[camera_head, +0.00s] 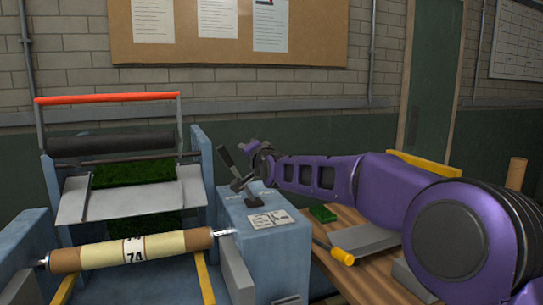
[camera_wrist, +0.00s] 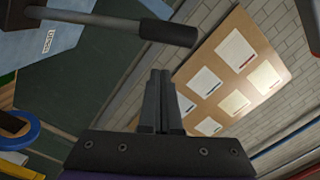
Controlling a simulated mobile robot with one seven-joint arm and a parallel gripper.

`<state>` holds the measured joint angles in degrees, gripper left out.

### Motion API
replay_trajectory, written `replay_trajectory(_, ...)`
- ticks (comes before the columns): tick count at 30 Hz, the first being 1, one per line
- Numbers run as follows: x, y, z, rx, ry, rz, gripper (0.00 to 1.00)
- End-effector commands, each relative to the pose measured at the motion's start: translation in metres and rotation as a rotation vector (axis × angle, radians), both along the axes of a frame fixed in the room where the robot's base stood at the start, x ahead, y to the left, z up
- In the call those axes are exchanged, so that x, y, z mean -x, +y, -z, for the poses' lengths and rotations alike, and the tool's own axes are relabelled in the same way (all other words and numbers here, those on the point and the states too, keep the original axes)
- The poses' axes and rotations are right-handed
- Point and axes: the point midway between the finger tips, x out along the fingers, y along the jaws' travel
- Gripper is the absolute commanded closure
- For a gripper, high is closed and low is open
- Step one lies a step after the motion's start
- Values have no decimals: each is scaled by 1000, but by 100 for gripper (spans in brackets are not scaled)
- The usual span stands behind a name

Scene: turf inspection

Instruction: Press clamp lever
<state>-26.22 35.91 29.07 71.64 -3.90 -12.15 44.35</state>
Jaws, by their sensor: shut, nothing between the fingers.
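The clamp lever (camera_head: 227,158) stands tilted up to the left on top of the blue machine housing (camera_head: 262,240), with a dark grip at its upper end. In the wrist view its black grip (camera_wrist: 168,32) and grey rod cross the top, beyond my fingertips. My gripper (camera_head: 250,147) is just right of the lever's upper part in the head view. In the wrist view my gripper (camera_wrist: 160,75) is shut and empty, its fingers side by side. A gap shows between the fingertips and the grip in the picture; the true distance is hard to tell.
Left of the housing is a turf machine with an orange-red bar (camera_head: 108,97) and a cream roller (camera_head: 130,249) marked 74. A wooden bench (camera_head: 345,270) at right holds a green turf piece (camera_head: 323,213) and a yellow-handled tool (camera_head: 342,256). A label card (camera_head: 270,219) lies on the housing.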

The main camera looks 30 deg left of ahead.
Motion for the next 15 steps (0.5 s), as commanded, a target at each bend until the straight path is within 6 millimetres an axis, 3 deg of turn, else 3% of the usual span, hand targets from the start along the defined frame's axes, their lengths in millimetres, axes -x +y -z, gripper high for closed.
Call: replay_trajectory(15, 48, -70, -7, -5, -5, 9, 100)
